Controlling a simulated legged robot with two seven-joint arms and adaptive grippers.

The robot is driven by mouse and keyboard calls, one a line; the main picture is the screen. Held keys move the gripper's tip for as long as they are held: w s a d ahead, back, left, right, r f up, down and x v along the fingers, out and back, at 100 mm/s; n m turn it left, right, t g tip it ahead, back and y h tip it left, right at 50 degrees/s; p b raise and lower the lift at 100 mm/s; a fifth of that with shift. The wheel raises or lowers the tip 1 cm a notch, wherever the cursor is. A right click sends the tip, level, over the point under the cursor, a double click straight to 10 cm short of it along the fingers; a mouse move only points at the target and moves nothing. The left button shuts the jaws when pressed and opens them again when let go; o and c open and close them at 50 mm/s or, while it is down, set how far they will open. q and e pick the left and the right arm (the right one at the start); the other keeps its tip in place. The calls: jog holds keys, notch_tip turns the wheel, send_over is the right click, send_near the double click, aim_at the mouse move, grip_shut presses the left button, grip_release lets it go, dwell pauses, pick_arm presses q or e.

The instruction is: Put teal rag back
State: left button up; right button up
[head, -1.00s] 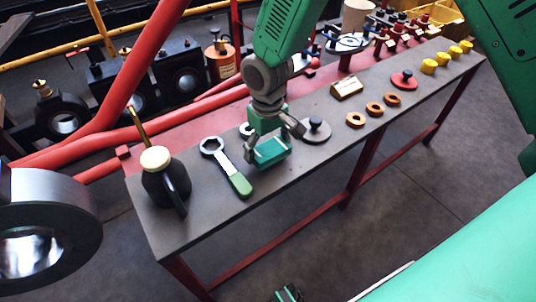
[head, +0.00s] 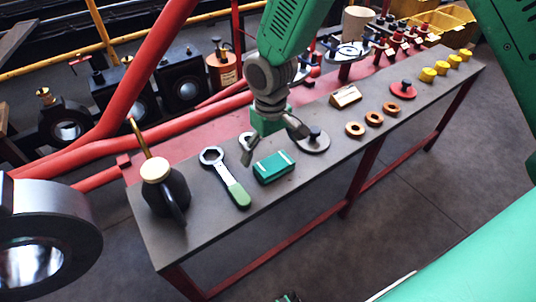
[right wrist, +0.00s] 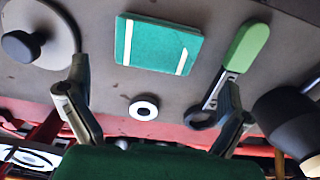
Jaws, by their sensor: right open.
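The teal rag (head: 273,167), a folded block with pale stripes, lies flat on the grey bench (head: 215,225) between the green-handled ring wrench (head: 225,178) and a grey disc with a black knob (head: 314,140). In the right wrist view the rag (right wrist: 157,44) is whole and unobstructed. My right gripper (head: 275,142) is open and empty, its fingers spread just behind the rag in the head view. In the wrist view its fingertips (right wrist: 155,76) stand apart, with the rag beyond them. My left gripper is not clearly visible.
A black oil can (head: 165,187) stands at the bench's left end. A small white ring (right wrist: 143,108) lies behind the rag. Copper rings (head: 374,118), a red knobbed disc (head: 402,89) and yellow caps (head: 441,68) line the right side. Red pipes (head: 90,150) run behind.

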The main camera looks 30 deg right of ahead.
aim_at(269, 162)
notch_tip(269, 162, up, 7)
jog(key=p, duration=0.2)
jog(key=s+f, duration=0.1)
jog(key=f, duration=0.1)
jog(key=s+f, duration=0.3)
jog(key=f, duration=0.1)
jog(key=shift+s+d+f, duration=0.2)
jog(key=shift+f, duration=0.1)
jog(key=s+d+f, duration=0.3)
jog(key=s+f, duration=0.3)
jog(key=s, duration=0.4)
jog(key=s+d+f+m, duration=0.1)
jog(key=s+d+f, duration=0.1)
jog(key=s+f, duration=0.5)
jog(key=s, duration=0.4)
jog(key=shift+d+t, duration=0.3)
jog(key=shift+d, duration=0.1)
notch_tip(269, 162, up, 6)
jog(key=p, duration=0.6)
jog(key=shift+r+p, duration=0.15)
jog(key=shift+p, duration=0.15)
jog(key=shift+w, duration=0.1)
